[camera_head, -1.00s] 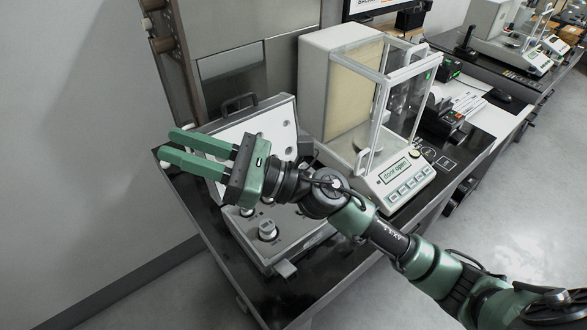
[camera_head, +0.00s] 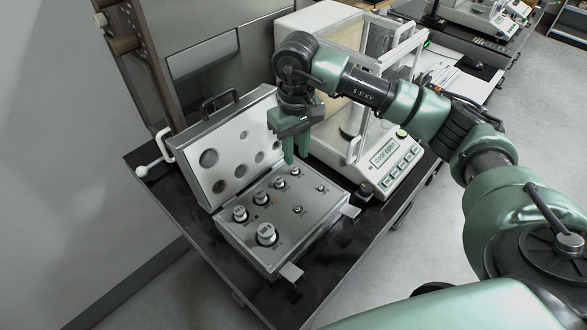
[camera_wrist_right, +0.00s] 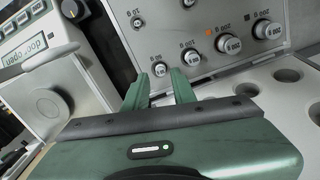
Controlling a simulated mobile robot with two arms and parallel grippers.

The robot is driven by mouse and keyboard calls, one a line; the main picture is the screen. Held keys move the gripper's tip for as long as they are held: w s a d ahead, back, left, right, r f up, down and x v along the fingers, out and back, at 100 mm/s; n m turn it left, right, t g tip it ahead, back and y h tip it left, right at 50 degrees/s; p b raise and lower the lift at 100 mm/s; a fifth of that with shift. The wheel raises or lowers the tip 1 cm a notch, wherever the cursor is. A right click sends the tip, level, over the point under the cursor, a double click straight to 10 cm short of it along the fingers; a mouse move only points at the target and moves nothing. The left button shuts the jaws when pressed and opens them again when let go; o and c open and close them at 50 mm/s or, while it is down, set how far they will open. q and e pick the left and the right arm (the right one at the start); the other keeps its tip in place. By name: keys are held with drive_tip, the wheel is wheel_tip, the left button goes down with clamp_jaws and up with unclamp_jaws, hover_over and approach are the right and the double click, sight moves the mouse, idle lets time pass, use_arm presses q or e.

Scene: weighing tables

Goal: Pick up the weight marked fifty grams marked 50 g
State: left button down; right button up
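The 50 g weight (camera_head: 295,171) is a small metal knob at the far end of a row of weights in the open case (camera_head: 301,240). In the right wrist view it (camera_wrist_right: 160,69) shows between my fingertips, with its label behind it. My right gripper (camera_head: 289,160) points down over that end of the row. It is open, its two green fingers apart in the wrist view (camera_wrist_right: 162,84). Whether the fingertips are level with the weight or just above it, I cannot tell. My left gripper is not in view.
Larger weights (camera_head: 240,213) fill the same row, with the 100 g weight (camera_wrist_right: 190,57) closest. Smaller weights (camera_head: 297,209) sit beside it. The case's raised lid (camera_head: 230,150) stands behind. A glass-sided balance (camera_head: 391,157) is just right of the case.

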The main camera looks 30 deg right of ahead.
drive_tip(key=f, duration=0.2)
drive_tip(key=f+p, duration=0.1)
drive_tip(key=shift+w+f, duration=0.2)
drive_tip(key=shift+f, duration=0.2)
drive_tip(key=shift+f+p, duration=0.35)
drive_tip(key=shift+f, duration=0.2)
clamp_jaws()
wheel_tip(320, 180, up, 14)
drive_tip(key=b, duration=0.3)
wheel_tip(320, 180, up, 6)
hover_over(295, 168)
drive_tip(key=shift+p, duration=0.35)
